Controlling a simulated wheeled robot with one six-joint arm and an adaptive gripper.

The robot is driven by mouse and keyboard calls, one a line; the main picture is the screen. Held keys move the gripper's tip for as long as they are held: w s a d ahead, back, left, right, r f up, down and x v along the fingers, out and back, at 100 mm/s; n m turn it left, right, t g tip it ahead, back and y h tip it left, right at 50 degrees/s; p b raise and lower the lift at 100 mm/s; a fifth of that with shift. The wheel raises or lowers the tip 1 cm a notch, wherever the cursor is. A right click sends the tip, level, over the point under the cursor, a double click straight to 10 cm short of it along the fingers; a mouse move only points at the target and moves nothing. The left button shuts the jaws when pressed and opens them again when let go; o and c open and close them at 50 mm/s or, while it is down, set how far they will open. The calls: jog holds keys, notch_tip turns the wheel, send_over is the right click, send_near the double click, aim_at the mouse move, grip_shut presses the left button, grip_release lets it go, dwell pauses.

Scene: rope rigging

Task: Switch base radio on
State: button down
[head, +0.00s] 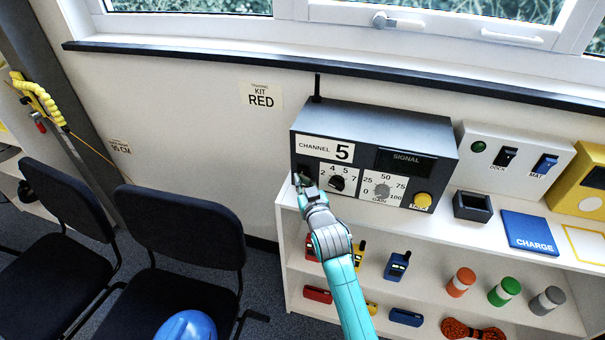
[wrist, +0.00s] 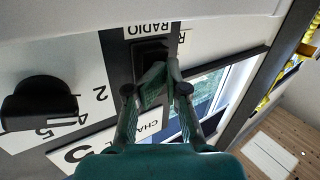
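The base radio (head: 374,150) is a dark grey box on top of the white shelf, showing "CHANNEL 5" and a dark SIGNAL window (head: 405,161). A black rocker switch (wrist: 150,54) labelled RADIO shows in the wrist view on the radio's front panel. In the head view my gripper (head: 301,184) covers that lower left corner of the panel. In the wrist view my gripper (wrist: 166,72) has its fingertips together with nothing between them, right at the switch. I cannot tell whether they touch it or which way the rocker is tipped.
A channel knob (head: 338,183), gain knob (head: 382,190) and yellow button (head: 422,200) share the panel. A white DOCK/MAT switch box (head: 515,155), small black tray (head: 472,207) and blue CHARGE pad (head: 528,232) lie right. Black chairs (head: 184,230) stand left. The window sill (head: 330,68) runs behind.

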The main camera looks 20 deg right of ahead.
jog(key=shift+r, duration=0.4)
jog(key=shift+s+a+f, duration=0.5)
jog(key=shift+s+f, duration=0.2)
jog(key=shift+s+a+f, duration=0.65)
jog(key=shift+s, duration=0.25)
jog(key=shift+s+a+f, duration=0.65)
jog(key=shift+s, duration=0.2)
